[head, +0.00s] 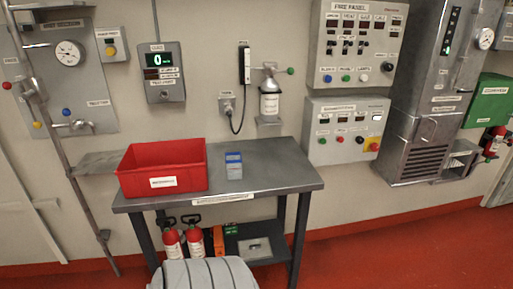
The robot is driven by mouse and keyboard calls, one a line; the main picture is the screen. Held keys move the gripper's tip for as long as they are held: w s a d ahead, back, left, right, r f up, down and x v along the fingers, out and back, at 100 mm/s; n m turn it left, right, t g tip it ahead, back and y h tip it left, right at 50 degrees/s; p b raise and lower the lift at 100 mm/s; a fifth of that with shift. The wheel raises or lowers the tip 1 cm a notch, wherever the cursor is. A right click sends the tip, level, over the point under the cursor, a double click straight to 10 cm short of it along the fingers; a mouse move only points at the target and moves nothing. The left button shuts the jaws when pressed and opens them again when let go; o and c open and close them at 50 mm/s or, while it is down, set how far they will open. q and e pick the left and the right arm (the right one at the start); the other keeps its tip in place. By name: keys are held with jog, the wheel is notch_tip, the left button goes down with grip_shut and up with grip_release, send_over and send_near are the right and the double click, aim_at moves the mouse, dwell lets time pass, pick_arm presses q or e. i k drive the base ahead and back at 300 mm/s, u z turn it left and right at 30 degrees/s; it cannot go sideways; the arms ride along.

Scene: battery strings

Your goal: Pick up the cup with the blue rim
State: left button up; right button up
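No cup with a blue rim can be made out for certain. A small grey-and-blue item (234,165) stands on the grey metal table (275,178), just right of the red bin. It has a blue upper part and looks boxy; I cannot tell whether it is a cup. Neither of my grippers shows in the head view.
A red bin (163,182) fills the table's left part; the table's right part is clear. Red extinguishers (195,240) stand on the shelf below. A bottle (269,104) sits on a wall bracket. Control panels (348,130) line the wall. A green box (487,104) is at right.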

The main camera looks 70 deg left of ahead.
aim_at(234, 166)
jog(key=u, duration=0.45)
jog(key=i, duration=0.85)
jog(key=u, duration=0.75)
